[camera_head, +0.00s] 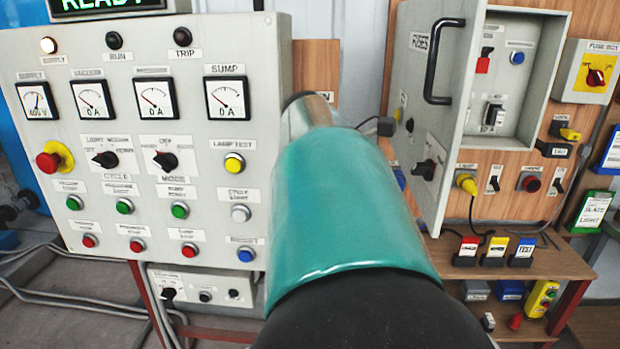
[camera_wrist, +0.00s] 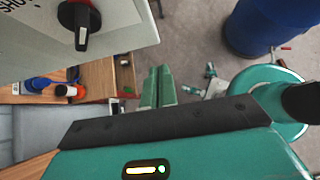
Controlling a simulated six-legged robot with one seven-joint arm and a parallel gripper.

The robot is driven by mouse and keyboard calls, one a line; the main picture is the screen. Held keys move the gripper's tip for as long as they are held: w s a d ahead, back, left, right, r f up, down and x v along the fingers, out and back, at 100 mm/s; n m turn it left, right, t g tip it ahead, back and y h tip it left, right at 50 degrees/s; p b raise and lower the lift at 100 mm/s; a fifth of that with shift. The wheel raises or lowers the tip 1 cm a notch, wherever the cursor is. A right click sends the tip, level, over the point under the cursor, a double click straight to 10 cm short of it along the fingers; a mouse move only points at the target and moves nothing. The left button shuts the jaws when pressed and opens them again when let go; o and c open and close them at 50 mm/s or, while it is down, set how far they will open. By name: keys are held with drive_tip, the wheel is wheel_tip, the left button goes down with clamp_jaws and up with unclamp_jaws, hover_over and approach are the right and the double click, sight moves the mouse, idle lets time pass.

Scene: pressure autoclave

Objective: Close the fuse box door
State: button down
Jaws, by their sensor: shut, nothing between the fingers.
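The fuse box door (camera_head: 455,125) is a grey panel with a black bar handle (camera_head: 438,62) and a "FUSES" label in the head view. It stands open, and the grey box interior (camera_head: 527,75) shows to its right. My gripper (camera_wrist: 155,88) shows in the wrist view as two green fingers shut together, with nothing between them. In the head view my arm hides the gripper. In the wrist view a grey panel with a black knob (camera_wrist: 80,22) lies to the upper left of the fingers, apart from them. I cannot tell if it is the door.
A grey control panel (camera_head: 215,120) with gauges and buttons fills the left of the head view. A wooden shelf (camera_head: 520,262) with labelled blocks stands below the box. A blue drum (camera_wrist: 265,25) stands at the upper right of the wrist view. Hoses (camera_head: 60,290) lie on the floor.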

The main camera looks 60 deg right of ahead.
sight(434, 222)
drive_tip(key=shift+s+d+f, duration=0.3)
drive_tip(key=shift+s+d, duration=0.2)
drive_tip(key=shift+s, duration=0.3)
drive_tip(key=shift+s+d+f, duration=0.35)
drive_tip(key=shift+s+d, duration=0.2)
drive_tip(key=shift+s, duration=0.3)
drive_tip(key=shift+s+d+f, duration=0.3)
drive_tip(key=shift+s+d, duration=0.2)
drive_tip(key=shift+s, duration=0.3)
drive_tip(key=shift+s, duration=0.1)
